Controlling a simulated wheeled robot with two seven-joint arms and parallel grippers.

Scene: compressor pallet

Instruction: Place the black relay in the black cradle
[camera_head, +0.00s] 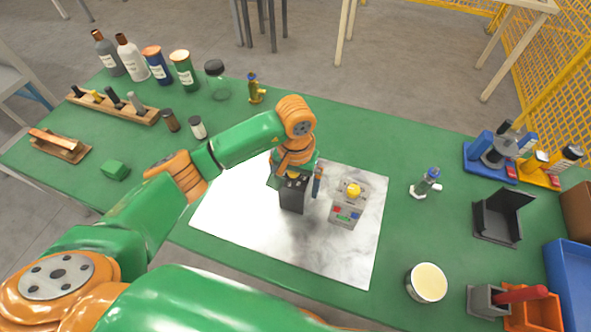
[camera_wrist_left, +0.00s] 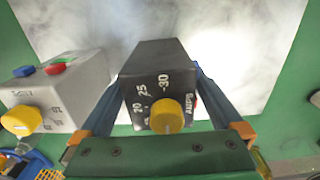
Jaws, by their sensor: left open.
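The black relay (camera_head: 293,197) stands on the white marbled sheet in the middle of the table. In the left wrist view the relay (camera_wrist_left: 152,75) shows a yellow knob and a printed amp scale. My left gripper (camera_head: 297,180) reaches down over it. In the wrist view the open fingers of the left gripper (camera_wrist_left: 163,82) lie on either side of the relay; whether they touch it I cannot tell. The black cradle (camera_head: 499,220) is an empty angular holder at the right of the table. My right gripper is not in view.
A grey box with a yellow knob and coloured buttons (camera_head: 346,211) stands close right of the relay. A small valve-like part (camera_head: 426,184) and a cream-topped round tin (camera_head: 427,282) stand nearer the cradle. Blue (camera_head: 573,285) and orange bins are at the right edge.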

